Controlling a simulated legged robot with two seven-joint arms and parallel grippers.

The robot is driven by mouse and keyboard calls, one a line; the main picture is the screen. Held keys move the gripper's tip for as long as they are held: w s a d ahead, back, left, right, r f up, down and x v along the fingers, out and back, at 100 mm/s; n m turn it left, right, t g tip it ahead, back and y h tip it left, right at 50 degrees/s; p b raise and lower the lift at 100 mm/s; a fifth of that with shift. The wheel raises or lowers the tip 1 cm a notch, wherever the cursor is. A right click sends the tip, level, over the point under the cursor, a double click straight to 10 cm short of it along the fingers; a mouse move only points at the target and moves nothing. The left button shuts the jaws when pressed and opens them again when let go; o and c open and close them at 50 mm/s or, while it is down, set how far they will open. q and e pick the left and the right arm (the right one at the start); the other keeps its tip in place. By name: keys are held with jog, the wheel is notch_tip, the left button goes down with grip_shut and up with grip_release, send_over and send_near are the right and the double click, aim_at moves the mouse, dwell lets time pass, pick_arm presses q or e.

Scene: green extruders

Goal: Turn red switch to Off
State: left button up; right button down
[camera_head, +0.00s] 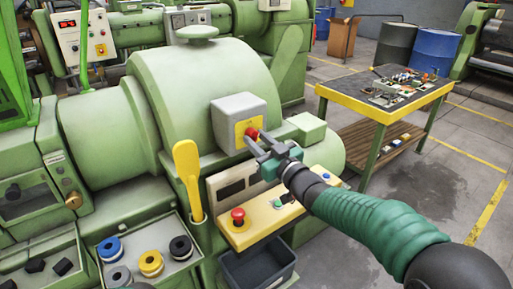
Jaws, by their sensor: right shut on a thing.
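The red switch (251,133) sits on a yellow plate on the front of a grey box (238,108), which is fixed to the green extruder (195,85). My right gripper (256,143) reaches in from the lower right and its fingers are shut on the red switch. The fingers cover part of the switch, so its exact setting cannot be read.
Below is a yellow panel (262,226) with a red mushroom button (238,216). A yellow scoop handle (188,175) stands to the left. A tray of spools (151,263) is at lower left. A workbench (383,113) stands at right, with open floor beside it.

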jog(key=shift+d+f+n+y+b, duration=0.15)
jog(key=shift+n+b, duration=0.6)
jog(key=shift+n, duration=0.75)
jog(key=shift+a+f+n+y+b, duration=0.15)
jog(key=shift+n+b, duration=0.6)
jog(key=shift+n, duration=0.75)
jog(key=c, duration=1.4)
grip_release()
jog(key=shift+c, duration=0.2)
jog(key=o, duration=0.4)
jog(key=shift+d+r, duration=0.1)
jog(key=shift+r, duration=0.1)
jog(key=shift+c, duration=0.2)
jog(key=v, duration=1.6)
jog(key=shift+s+d, duration=0.25)
jog(key=shift+d, duration=0.05)
